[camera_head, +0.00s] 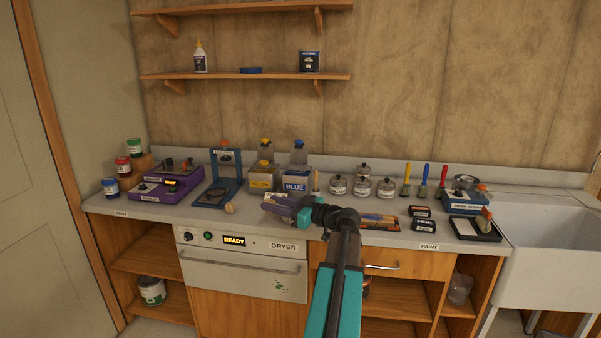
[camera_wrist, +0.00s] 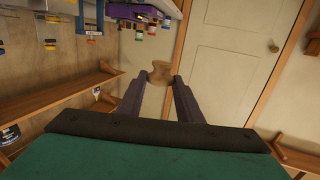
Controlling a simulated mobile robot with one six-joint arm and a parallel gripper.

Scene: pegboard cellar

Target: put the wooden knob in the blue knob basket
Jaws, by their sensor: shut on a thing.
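The wooden knob (camera_wrist: 160,72), tan and waisted, is between my fingertips in the wrist view. My gripper (camera_wrist: 159,79) is shut on it, with the wall and door behind it, so it is held clear of the counter. In the head view my gripper (camera_head: 266,206) reaches left over the counter's front part. A small round tan thing (camera_head: 229,208) shows left of it there; I cannot tell whether this is the held knob. A blue box labelled BLUE (camera_head: 296,186) stands behind my gripper and looks like the blue knob basket; its inside is not clear.
A yellow box (camera_head: 263,178) stands left of the blue one. A blue stand (camera_head: 222,184) and purple device (camera_head: 160,187) are farther left. Lidded jars (camera_head: 362,187) stand to the right, then brushes and a sink (camera_head: 555,230). Shelves (camera_head: 245,76) hang above. The counter's front left is fairly clear.

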